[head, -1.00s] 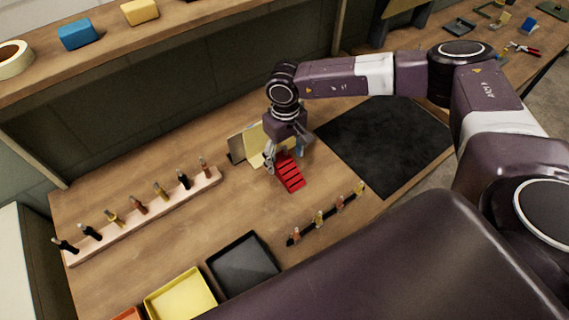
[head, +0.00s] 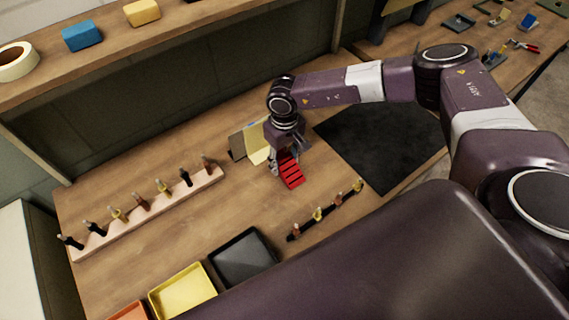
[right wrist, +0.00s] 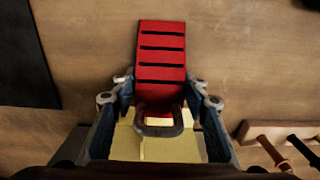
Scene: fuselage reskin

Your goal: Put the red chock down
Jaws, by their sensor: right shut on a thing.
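The red chock (head: 290,171) has dark slots across its top face. It is at the middle of the workbench (head: 245,200) in the head view. In the right wrist view the chock (right wrist: 161,62) extends out past the fingertips. My right gripper (head: 285,160) is shut on the near end of the chock, with a finger on each side; it also shows in the right wrist view (right wrist: 160,100). I cannot tell whether the chock touches the bench top. My left gripper is not in view.
A yellow block (head: 258,150) and a grey plate (head: 238,144) stand close behind the gripper. A black mat (head: 385,140) lies to the right. A wooden rack (head: 150,215) of handled tools is at left. A dark tray (head: 242,258) and yellow tray (head: 183,292) are at the front.

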